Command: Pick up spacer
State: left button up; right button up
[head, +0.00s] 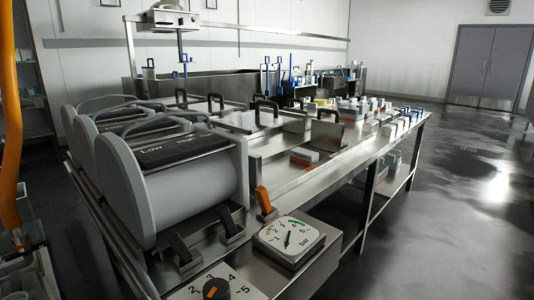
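I cannot tell for sure which thing is the spacer. Several small white, blue and grey blocks (389,130) stand at the right part of the steel table. A small orange and grey block (304,156) lies nearer, in the middle of the table top. These are too small to make out in detail. Neither of my grippers shows in the head view.
Large grey cylindrical units (190,190) line the table's left side. The steel table (325,178) has an upright handled plate (327,134). Open floor (450,220) lies to the right.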

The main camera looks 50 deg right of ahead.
aim_at(309, 158)
jog(key=l+u, duration=0.15)
jog(key=l, duration=0.25)
jog(key=k+l+u, duration=0.15)
jog(key=l, duration=0.25)
jog(key=l+u, duration=0.15)
jog(key=l, duration=0.3)
jog(key=k+l+u, duration=0.15)
jog(key=l, duration=0.2)
jog(key=k+l+u, duration=0.15)
jog(key=l, duration=0.25)
jog(key=k+l+u, duration=0.2)
jog(key=l, duration=0.2)
jog(key=i, duration=0.1)
